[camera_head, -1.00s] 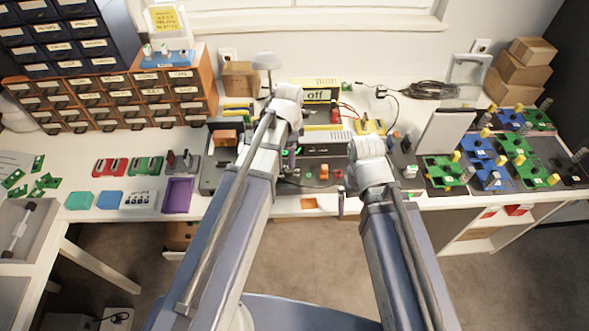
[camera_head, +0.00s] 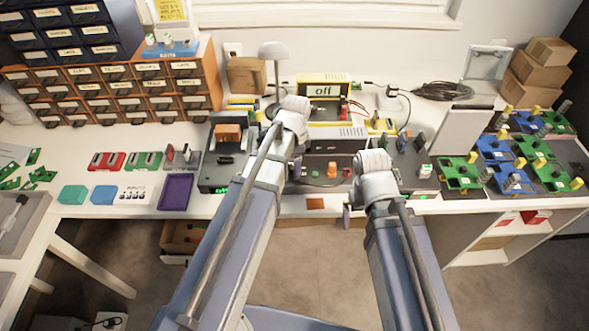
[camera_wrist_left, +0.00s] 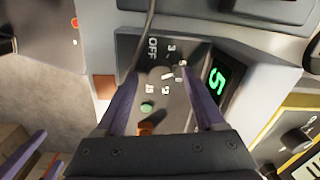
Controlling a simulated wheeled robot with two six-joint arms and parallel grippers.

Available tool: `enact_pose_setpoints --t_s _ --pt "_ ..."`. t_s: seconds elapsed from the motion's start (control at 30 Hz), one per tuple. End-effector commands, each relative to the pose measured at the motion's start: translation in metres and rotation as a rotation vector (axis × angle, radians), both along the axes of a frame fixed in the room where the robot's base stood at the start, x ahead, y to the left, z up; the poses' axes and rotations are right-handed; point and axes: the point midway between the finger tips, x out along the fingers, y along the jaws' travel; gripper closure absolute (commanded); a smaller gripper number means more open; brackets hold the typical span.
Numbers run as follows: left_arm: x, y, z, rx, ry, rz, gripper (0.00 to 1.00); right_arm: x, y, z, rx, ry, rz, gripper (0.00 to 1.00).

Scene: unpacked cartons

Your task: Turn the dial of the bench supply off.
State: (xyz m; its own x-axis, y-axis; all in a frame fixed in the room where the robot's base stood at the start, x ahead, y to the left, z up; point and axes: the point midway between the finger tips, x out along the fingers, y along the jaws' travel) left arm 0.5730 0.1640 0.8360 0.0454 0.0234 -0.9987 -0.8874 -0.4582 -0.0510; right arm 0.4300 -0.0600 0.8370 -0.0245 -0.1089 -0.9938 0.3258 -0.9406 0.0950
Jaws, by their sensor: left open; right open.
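The bench supply (camera_head: 335,133) is a grey box with a vented top at the middle back of the bench. In the left wrist view its dark front panel carries a dial (camera_wrist_left: 165,76) among marks such as OFF and 3, and a green display (camera_wrist_left: 216,80) reads 5. The dial's exact setting is hard to read. My left gripper (camera_wrist_left: 161,80) is open, its purple fingers on either side of the dial; I cannot tell whether they touch it. In the head view my left arm partly hides the supply. My right gripper (camera_head: 347,216) is open and empty at the bench's front edge.
A yellow instrument (camera_head: 322,86) with an "off" display stands behind the supply. A grey unit (camera_head: 220,174) stands to its left, a white panel (camera_head: 438,140) to its right. A purple tray (camera_head: 175,192) and circuit boards (camera_head: 495,150) also lie on the bench.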

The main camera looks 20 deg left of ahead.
Motion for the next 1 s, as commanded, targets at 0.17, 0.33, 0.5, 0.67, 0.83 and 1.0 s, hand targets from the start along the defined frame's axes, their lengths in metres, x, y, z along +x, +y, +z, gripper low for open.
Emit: enact_pose_setpoints --t_s 0.17,0.33,0.5,0.67,0.83,1.0 --pt "0.0001 0.0002 -0.0019 0.000 0.000 0.000 0.29 0.0000 0.0000 -0.0019 0.000 0.000 0.000 0.01" --pt "0.0001 0.0002 -0.0016 0.000 0.000 0.000 0.35 0.0000 0.0000 -0.0016 0.000 0.000 0.000 0.01" --pt "0.0000 0.0001 -0.0016 0.000 0.000 0.000 0.54 0.0000 0.0000 -0.0016 0.000 0.000 0.000 0.01" --pt "0.0002 0.0001 -0.0017 0.000 0.000 0.000 0.72 0.0000 0.0000 -0.0016 0.000 0.000 0.000 0.01" --pt "0.0003 0.0001 -0.0017 0.000 0.000 0.000 0.91 0.0000 0.0000 -0.0017 0.000 0.000 0.000 0.01" --pt "0.0003 0.0001 -0.0017 0.000 0.000 0.000 1.00 0.0000 0.0000 -0.0017 0.000 0.000 0.000 0.01"
